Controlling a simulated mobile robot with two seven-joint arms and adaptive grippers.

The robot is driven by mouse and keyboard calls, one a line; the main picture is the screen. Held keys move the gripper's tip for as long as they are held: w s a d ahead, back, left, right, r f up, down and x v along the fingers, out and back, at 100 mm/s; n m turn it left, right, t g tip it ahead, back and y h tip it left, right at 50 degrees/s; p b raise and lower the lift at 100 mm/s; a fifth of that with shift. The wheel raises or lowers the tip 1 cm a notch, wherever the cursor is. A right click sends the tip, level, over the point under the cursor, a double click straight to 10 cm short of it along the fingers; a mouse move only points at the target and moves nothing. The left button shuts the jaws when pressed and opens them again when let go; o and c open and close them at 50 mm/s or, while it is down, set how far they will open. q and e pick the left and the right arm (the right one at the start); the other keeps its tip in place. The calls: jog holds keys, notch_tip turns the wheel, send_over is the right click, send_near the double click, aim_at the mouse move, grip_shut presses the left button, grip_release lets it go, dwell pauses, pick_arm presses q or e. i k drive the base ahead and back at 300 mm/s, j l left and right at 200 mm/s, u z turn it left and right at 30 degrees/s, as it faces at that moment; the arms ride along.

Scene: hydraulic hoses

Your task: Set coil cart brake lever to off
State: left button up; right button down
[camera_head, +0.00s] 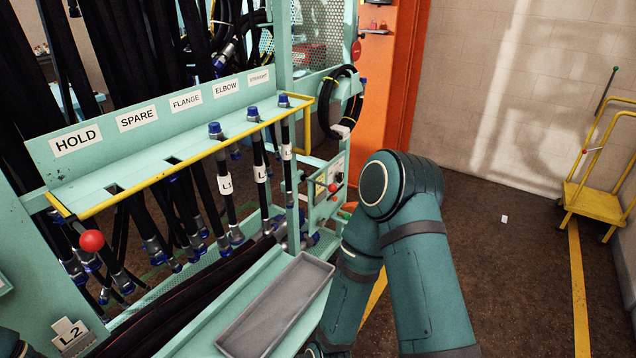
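A yellow cart (597,203) stands at the far right by the wall, partly cut off by the picture edge. No label shows which part is the brake lever, or whether this is the coil cart. My bent teal arm fills the lower middle, well left of the yellow cart. Neither of my grippers shows.
A teal hose rack with a yellow-edged shelf (195,159) fills the left, with red balls at its near end (91,240) and far end (332,187). A grey tray (276,304) lies in front.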

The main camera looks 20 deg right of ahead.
aim_at(332, 188)
jog(key=i+l+u, duration=0.15)
jog(key=l, duration=0.35)
jog(key=l+u, duration=0.15)
jog(key=l, duration=0.3)
jog(key=i+l, duration=0.1)
jog(key=l, duration=0.9)
jog(key=i+l+u, duration=0.15)
jog(key=l, duration=0.85)
